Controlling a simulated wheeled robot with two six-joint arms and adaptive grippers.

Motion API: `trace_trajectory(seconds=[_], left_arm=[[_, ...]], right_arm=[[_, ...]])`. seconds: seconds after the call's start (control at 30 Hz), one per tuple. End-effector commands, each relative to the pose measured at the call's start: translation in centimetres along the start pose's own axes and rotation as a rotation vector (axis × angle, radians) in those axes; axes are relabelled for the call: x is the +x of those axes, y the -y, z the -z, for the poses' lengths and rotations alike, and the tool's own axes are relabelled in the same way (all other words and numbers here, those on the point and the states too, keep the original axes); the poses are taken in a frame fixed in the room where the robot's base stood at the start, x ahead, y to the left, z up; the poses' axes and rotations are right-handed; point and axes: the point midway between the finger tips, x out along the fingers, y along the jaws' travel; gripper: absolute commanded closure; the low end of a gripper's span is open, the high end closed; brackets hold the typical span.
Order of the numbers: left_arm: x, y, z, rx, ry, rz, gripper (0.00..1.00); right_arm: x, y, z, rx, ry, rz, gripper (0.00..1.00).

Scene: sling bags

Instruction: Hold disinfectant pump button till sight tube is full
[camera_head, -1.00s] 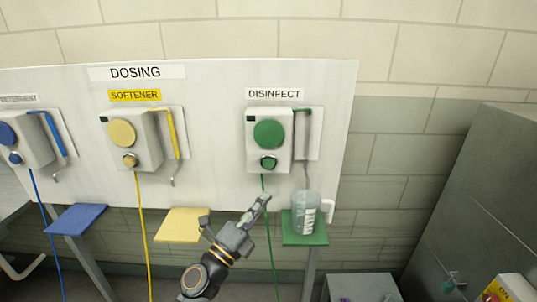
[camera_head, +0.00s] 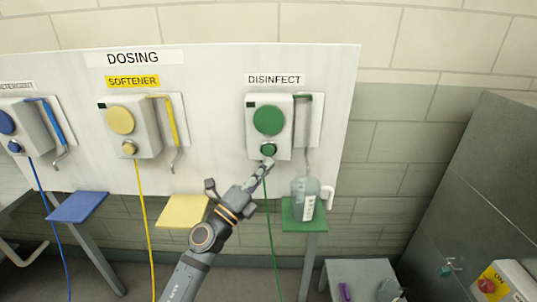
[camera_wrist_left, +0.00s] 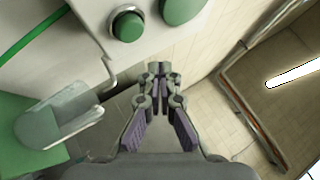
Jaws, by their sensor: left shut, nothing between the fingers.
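The DISINFECT pump (camera_head: 283,120) is a white box on the panel with a large green disc (camera_head: 269,120) and a smaller green button (camera_head: 268,149) below it. The button also shows at the top of the left wrist view (camera_wrist_left: 127,25). A tube (camera_head: 308,130) runs down beside the box, green at its top; I cannot tell its fill level. My left gripper (camera_head: 267,166) is shut and empty, its tips just below the button. In the left wrist view a gap shows between tips and button. My right gripper is out of view.
A clear jug (camera_head: 305,190) stands on the green shelf (camera_head: 303,226), right of my left gripper. The softener pump (camera_head: 134,127) and yellow shelf (camera_head: 183,211) are to the left. A green hose (camera_head: 271,240) hangs below the disinfect pump.

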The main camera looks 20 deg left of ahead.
Motion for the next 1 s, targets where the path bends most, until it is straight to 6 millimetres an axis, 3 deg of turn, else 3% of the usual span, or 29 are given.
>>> trace_trajectory(seconds=[0.3, 1.0], left_arm=[[2.1, -1.5, -1.5, 0.000, -0.001, 0.000, 1.00], [2.3, -1.7, -1.7, 0.000, 0.000, 0.000, 1.00]], right_arm=[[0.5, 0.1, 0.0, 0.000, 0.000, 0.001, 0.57], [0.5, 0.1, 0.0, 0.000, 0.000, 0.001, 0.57]])
